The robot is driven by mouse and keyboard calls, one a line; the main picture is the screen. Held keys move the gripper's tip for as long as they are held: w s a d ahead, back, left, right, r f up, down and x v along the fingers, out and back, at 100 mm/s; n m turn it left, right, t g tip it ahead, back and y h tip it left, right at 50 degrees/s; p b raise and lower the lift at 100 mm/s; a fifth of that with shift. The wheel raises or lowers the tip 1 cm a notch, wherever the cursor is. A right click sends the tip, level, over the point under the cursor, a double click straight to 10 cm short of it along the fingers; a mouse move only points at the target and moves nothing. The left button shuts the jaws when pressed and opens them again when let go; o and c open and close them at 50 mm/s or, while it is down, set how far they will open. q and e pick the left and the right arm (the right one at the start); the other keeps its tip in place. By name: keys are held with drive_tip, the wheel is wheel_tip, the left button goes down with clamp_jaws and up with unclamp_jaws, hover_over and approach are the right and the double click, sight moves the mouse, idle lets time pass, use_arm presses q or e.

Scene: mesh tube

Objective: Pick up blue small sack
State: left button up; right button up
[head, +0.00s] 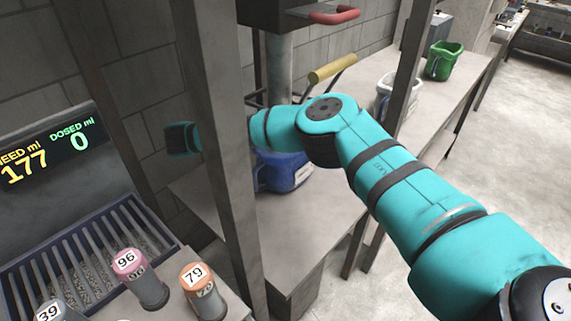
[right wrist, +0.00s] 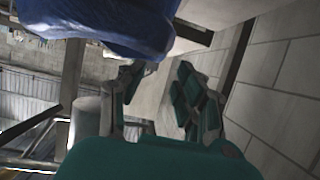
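A blue sack (head: 284,172) stands on the bench behind the grey post in the head view. My right arm passes above it and partly covers it. A large blue surface, apparently the sack (right wrist: 100,22), fills the upper left of the right wrist view. My right gripper (right wrist: 158,76) shows there with its two fingers apart and nothing visible between them. The blue surface is beyond the fingertips, close to them; I cannot tell whether they touch. My left gripper is not in view.
A grey post (head: 222,170) stands in front of the bench. A white container (head: 386,95) and a green one (head: 443,61) stand farther along it. Numbered canisters, one pink-topped (head: 130,262) and one orange-topped (head: 196,279), stand near a grated tray at left. A display reads 177 and 0.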

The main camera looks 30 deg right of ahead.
drive_tip(key=b+x, duration=0.1)
drive_tip(key=x, duration=0.3)
drive_tip(key=shift+s+f+b, duration=0.2)
drive_tip(key=shift+f+b, duration=0.2)
drive_tip(key=shift+d, duration=0.1)
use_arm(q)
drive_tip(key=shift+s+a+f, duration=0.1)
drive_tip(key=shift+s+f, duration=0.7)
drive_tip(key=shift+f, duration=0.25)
use_arm(e)
drive_tip(key=shift+r, duration=0.1)
drive_tip(key=shift+c, duration=0.2)
clamp_jaws()
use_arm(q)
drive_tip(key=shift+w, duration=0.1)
use_arm(e)
drive_tip(key=shift+r, duration=0.1)
